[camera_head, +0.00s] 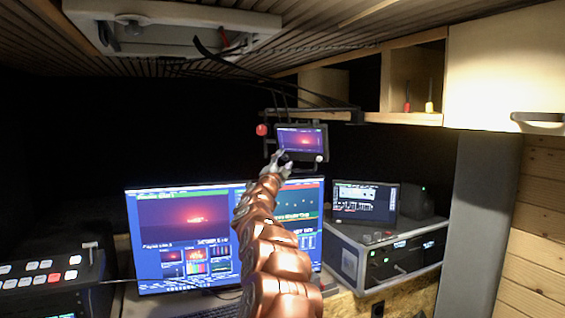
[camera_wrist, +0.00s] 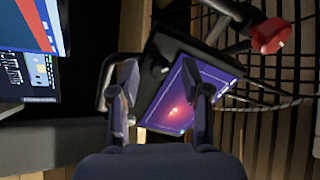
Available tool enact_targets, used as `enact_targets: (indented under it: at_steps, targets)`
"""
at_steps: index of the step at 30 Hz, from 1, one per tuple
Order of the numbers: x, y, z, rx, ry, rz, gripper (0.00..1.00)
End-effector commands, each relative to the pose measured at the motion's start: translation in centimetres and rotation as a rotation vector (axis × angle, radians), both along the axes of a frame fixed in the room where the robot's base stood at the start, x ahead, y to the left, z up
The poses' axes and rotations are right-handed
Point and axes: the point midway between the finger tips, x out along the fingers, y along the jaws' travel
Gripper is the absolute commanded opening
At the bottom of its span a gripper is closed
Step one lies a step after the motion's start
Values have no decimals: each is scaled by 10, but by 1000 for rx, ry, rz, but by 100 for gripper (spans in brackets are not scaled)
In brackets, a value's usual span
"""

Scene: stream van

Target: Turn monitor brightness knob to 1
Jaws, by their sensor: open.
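A small monitor (camera_head: 302,138) with a purple and red picture hangs under the shelf in the head view. It also shows tilted in the wrist view (camera_wrist: 182,100), between and behind my fingers. A small dark round knob (camera_wrist: 160,71) sits on its bezel in the wrist view. A small pale round spot, perhaps another knob, shows at its lower right corner in the head view. My gripper (camera_head: 283,160) is at the monitor's lower left and hides that corner. In the wrist view my gripper (camera_wrist: 162,88) is open, with nothing seen held. Contact and the knob's setting cannot be told.
A red knob (camera_head: 262,129) on the mount is left of the small monitor. A large monitor (camera_head: 185,225) stands below, behind my arm. A rack case (camera_head: 345,255) with a small screen is at right. A shelf (camera_head: 400,118) holds screwdrivers above right.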

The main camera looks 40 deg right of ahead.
Motion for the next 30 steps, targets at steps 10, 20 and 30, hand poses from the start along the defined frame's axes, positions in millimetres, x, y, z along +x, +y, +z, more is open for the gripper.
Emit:
enact_targets:
  at_steps: [10,20,30]
  targets:
    - [-9,19,-10,2,3,2,47]
    - [-21,45,-20,0,0,1,47]
    - [-34,75,-34,1,4,5,47]
